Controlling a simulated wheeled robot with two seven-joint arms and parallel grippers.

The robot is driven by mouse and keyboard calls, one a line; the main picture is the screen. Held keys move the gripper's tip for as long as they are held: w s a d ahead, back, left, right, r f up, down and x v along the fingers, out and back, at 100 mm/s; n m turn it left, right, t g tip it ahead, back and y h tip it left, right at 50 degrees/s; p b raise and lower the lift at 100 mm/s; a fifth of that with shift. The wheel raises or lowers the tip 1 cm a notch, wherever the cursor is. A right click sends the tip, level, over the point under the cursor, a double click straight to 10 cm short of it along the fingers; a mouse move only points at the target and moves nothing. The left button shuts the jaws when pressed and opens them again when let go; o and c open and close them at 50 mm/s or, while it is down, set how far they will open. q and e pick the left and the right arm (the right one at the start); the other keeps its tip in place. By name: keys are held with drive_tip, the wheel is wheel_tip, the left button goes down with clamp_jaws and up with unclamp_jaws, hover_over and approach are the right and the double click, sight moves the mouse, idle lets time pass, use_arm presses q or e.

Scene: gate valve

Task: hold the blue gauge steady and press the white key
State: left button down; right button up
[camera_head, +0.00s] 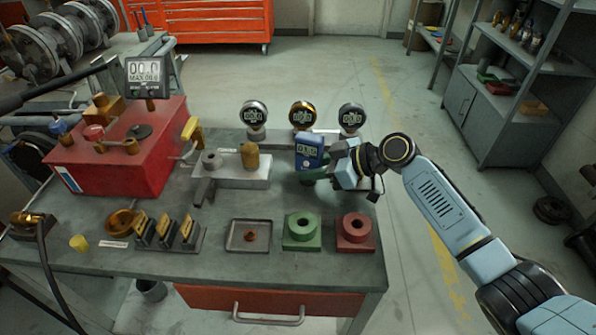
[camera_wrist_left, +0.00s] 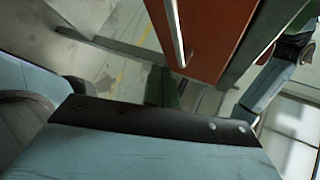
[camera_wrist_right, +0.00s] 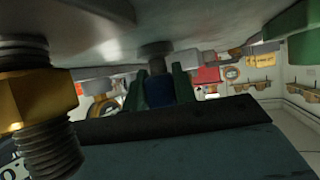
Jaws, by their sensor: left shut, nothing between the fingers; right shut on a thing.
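The blue gauge (camera_head: 309,153) stands at the back right of the workbench, with a grey display on its face. A small pale spot shows below the display; I cannot tell whether it is the white key. My right gripper (camera_head: 318,173) comes in from the right and is shut on the gauge's lower part. In the right wrist view its green fingers stand on both sides of the blue gauge body (camera_wrist_right: 159,91). My left gripper (camera_wrist_left: 167,87) is outside the head view. In the left wrist view its green fingers are together and empty, near the orange drawer front.
Three round gauges (camera_head: 302,115) stand along the bench's back edge. A red box (camera_head: 120,165) with fittings and a black display is at left. A grey tray (camera_head: 233,235), a green block (camera_head: 301,238) and a red block (camera_head: 356,241) sit at the front. An orange drawer (camera_head: 270,299) is below.

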sight(305, 165)
use_arm(q)
drive_tip(key=d+r+m+h, duration=0.4)
drive_tip(key=d+r+h, duration=0.4)
drive_tip(key=d+r, duration=0.85)
drive_tip(key=w+a+m+y, duration=0.1)
drive_tip(key=w+a+m, duration=0.1)
drive_tip(key=w+a, duration=0.1)
drive_tip(key=w+a+m+t+y, duration=0.1)
drive_tip(key=w+a+m+y, duration=0.1)
drive_tip(key=w+a, duration=0.1)
drive_tip(key=w+a+m+y, duration=0.1)
drive_tip(key=w+a+m, duration=0.1)
drive_tip(key=w+a, duration=0.1)
drive_tip(key=shift+w+a+f+y, duration=0.2)
drive_tip(key=shift+a+y, duration=0.1)
drive_tip(key=shift+a, duration=0.1)
drive_tip(key=w+a+m+t+y, duration=0.1)
drive_tip(key=w+a, duration=0.1)
drive_tip(key=a, duration=0.1)
drive_tip(key=w+a+r+m+t+y, duration=0.1)
drive_tip(key=w+a+y, duration=0.1)
drive_tip(key=a, duration=0.1)
drive_tip(key=w+a+r+m+t+y, duration=0.1)
drive_tip(key=w+a, duration=0.2)
drive_tip(key=shift+a+r+m, duration=0.15)
drive_tip(key=shift+r+m, duration=0.05)
drive_tip(key=shift+m, duration=0.1)
